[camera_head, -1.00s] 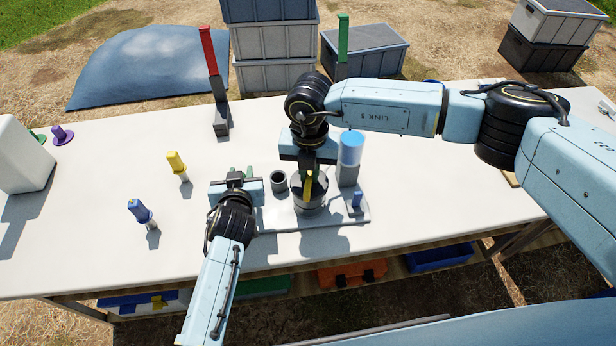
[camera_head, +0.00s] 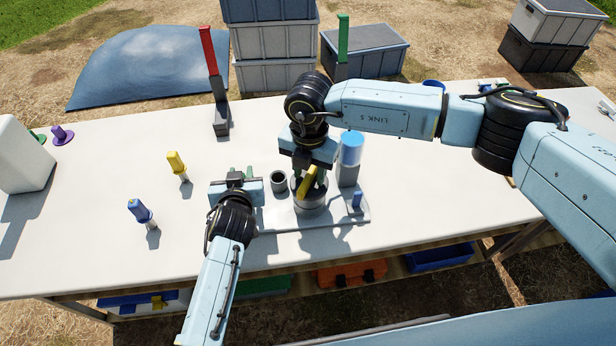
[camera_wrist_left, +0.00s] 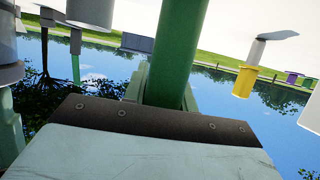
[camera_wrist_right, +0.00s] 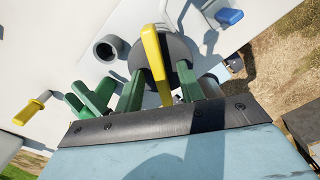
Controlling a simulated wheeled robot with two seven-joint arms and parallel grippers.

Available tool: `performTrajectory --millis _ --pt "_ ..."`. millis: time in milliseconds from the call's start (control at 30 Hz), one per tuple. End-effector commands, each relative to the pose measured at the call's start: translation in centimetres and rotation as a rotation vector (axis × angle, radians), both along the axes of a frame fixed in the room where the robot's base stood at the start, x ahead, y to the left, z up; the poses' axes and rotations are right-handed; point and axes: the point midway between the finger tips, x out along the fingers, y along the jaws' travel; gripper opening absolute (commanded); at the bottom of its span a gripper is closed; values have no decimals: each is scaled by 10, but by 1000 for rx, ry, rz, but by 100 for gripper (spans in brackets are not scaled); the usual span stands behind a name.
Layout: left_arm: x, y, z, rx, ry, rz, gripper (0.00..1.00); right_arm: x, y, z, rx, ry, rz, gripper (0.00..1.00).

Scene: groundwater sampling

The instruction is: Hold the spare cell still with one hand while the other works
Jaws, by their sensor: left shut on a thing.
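My left gripper (camera_head: 243,177) is shut at the left edge of the grey base plate (camera_head: 270,222). In the left wrist view a green cylinder (camera_wrist_left: 183,45) stands between its jaws; I take it to be the spare cell. In the head view the arm mostly hides it. My right gripper (camera_head: 310,165) is above a grey pot (camera_head: 310,205) with a dark top. A yellow handle (camera_wrist_right: 156,60) on that top lies between the right gripper's green fingers, which look open with a gap beside the handle.
A small grey cup (camera_head: 279,180) stands between the grippers. A blue-topped cylinder (camera_head: 351,148) and a blue-handled piece (camera_head: 355,201) are at the plate's right. Yellow-topped (camera_head: 177,163) and blue-topped (camera_head: 140,211) pieces stand left. The table's front left is clear.

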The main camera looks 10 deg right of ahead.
Motion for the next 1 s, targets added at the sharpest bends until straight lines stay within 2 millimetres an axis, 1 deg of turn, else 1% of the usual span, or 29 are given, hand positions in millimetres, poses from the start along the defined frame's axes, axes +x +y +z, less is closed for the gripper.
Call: performTrajectory --millis 67,167,267,500,600,700,800,1000 --pt "0 0 0 0 1 0 0 0 0 0 0 0 1 38" --pt "0 0 0 0 1 0 0 0 0 6 0 0 1 38" --pt "0 0 0 0 1 0 0 1 0 20 2 -2 2 38" --pt "0 0 0 0 0 0 0 1 0 72 2 -5 1 38" --pt "0 0 0 0 0 0 0 1 0 91 1 -3 1 38" --pt "0 0 0 0 0 0 0 0 0 106 1 -2 0 38" --pt "0 0 0 0 0 0 0 0 0 115 0 -1 0 38" --pt "0 0 0 0 0 0 0 0 0 120 0 0 0 38"
